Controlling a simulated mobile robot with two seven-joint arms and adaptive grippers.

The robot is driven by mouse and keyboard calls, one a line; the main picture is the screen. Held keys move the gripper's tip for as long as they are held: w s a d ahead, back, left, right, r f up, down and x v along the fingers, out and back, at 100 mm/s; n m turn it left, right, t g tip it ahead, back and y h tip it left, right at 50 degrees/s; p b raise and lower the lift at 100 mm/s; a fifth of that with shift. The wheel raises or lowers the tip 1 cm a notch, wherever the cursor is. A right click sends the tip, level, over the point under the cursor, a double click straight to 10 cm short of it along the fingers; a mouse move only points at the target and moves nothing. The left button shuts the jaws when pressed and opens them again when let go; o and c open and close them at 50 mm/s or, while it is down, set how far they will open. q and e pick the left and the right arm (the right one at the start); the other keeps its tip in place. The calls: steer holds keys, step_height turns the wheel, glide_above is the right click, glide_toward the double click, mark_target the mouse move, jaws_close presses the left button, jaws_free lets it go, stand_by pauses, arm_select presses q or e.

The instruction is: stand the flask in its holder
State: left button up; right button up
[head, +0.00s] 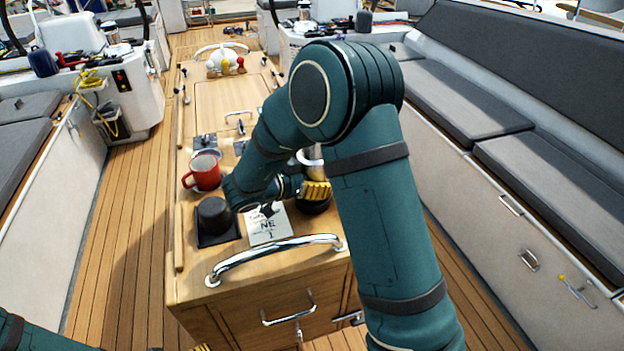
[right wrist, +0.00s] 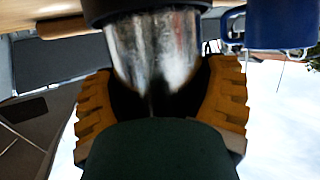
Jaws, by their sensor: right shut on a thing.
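The flask (head: 312,155) is a shiny silver cylinder, mostly hidden behind my right arm in the head view. My right gripper (head: 316,191), with yellow ribbed fingers, is shut on it above the table's right side. In the right wrist view the flask's silver body (right wrist: 155,50) sits between the two yellow fingers (right wrist: 160,100). A wider dark round part meets the silver at the top of that view. A black round piece (head: 314,207) shows below the gripper; I cannot tell whether it is the holder or the flask's base. A yellow bit of my left gripper (head: 201,348) shows at the bottom edge.
A red mug (head: 205,173) and a black cylinder (head: 213,213) on a dark mat stand left of the gripper. A printed card (head: 268,226) lies nearby. A chrome rail (head: 275,250) crosses the table's front. Grey bench seats (head: 550,185) line the right side.

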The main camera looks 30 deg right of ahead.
steer(key=shift+r, duration=0.1)
steer(key=shift+f, duration=0.25)
steer(key=o, duration=1.2)
steer(key=shift+f, duration=0.1)
steer(key=shift+c, duration=0.2)
steer(key=shift+s, duration=0.1)
steer(key=shift+r, duration=0.35)
steer(key=p+v, duration=0.1)
steer(key=v, duration=1.1)
steer(key=shift+p, duration=0.3)
steer(key=shift+a, duration=0.1)
